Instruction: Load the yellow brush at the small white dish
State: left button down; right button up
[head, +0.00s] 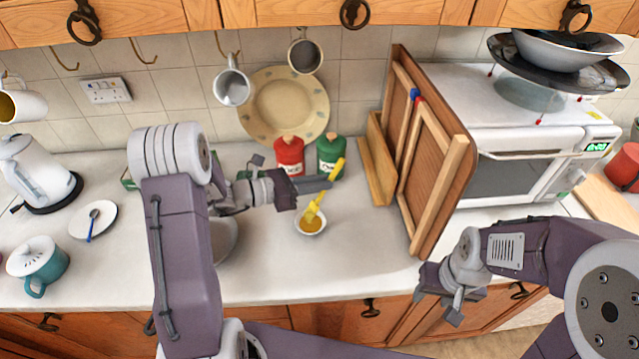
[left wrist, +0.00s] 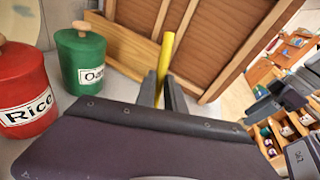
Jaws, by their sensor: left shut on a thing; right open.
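The yellow brush (head: 322,199) is held tilted in my left gripper (head: 327,183). Its handle end points up and its lower end is at the small white dish (head: 299,226). The dish holds something amber-yellow, and the brush's lower end appears to be over or in it; I cannot tell if it touches. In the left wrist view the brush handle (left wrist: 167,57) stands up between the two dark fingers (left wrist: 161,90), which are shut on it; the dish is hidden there. My right gripper (head: 436,296) is open and empty, low in front of the counter edge.
A wooden framed panel (head: 440,180) stands upright right of the dish, by a microwave (head: 530,170). Red (head: 289,157) and green (head: 330,155) canisters stand behind. A kettle (head: 35,172), a saucer (head: 100,221) and a teal pot (head: 45,265) are at left. The counter in front of the dish is clear.

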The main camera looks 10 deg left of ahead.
aim_at(337, 168)
pick_arm(q)
jog(key=shift+r+p, duration=1.65)
jog(key=shift+r, duration=0.7)
jog(key=shift+f, duration=0.1)
